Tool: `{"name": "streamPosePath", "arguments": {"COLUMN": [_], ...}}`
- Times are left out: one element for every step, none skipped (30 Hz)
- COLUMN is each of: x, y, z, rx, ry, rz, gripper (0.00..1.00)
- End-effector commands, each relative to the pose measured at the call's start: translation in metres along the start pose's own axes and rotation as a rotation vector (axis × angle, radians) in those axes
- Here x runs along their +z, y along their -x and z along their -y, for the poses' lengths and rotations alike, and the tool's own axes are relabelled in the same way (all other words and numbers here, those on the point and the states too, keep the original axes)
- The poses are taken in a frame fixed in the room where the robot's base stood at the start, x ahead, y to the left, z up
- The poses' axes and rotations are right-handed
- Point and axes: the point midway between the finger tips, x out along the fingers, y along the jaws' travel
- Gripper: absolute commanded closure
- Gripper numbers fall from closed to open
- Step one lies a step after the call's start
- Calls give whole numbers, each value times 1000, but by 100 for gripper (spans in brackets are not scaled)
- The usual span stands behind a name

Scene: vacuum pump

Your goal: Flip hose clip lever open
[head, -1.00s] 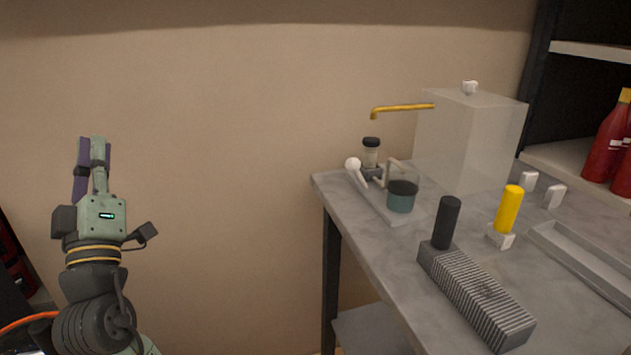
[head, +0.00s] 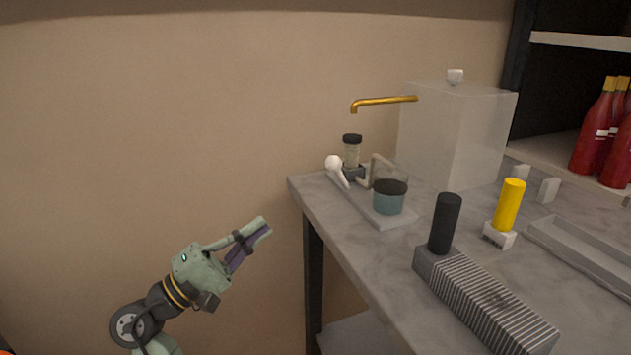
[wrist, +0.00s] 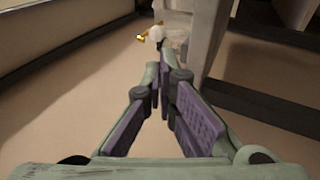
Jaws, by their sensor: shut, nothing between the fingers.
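A small fitting with a black-capped clear cylinder (head: 352,152) stands near the far left corner of the grey table. A white ball-ended lever (head: 334,164) sticks out from its left side, and this looks like the clip lever. The white ball also shows in the wrist view (wrist: 183,33), beyond my fingers. A beige bent handle or tube (head: 374,170) is beside the fitting. My gripper (head: 262,228) is in the air left of the table, lower than and apart from the lever. Its fingers (wrist: 161,75) are shut and empty, pointing towards the table corner.
A teal cup with a dark top (head: 389,200) stands beside the fitting. A clear box (head: 450,135) with a gold spout (head: 384,103) is behind. A ribbed block with a black cylinder (head: 446,222) and a yellow cylinder (head: 509,205) stand nearer. Left of the table is free.

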Motion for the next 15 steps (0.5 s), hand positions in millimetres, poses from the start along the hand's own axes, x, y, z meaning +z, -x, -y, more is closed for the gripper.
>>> {"name": "streamPosePath", "arguments": {"x": [0, 0, 0, 0, 0, 0, 0, 0, 0, 0, 0, 0, 0, 0, 0], "y": [0, 0, 0, 0, 0, 0, -1, -3, -5, -8, -12, -17, -22, -28, -36], "z": [0, 0, 0, 0, 0, 0, 0, 0, -1, -1, -1, -1, -2, -2, -2], "rx": [0, 0, 0, 0, 0, 0, 0, 0, -1, -1, -1, -1, -1, -1, -1], "ry": [0, -1, -1, -1, -2, -2, -2, -2, -2, -2, -3, -3, -3, -2, -2], "rz": [-1, -1, -1, -2, -2, -2, -2, -2, -2, -1, -2, -1, 0, 0, 0], "gripper": [100, 100, 100, 100, 100, 100, 100, 100, 100, 100, 100, 100, 100, 100, 100]}}
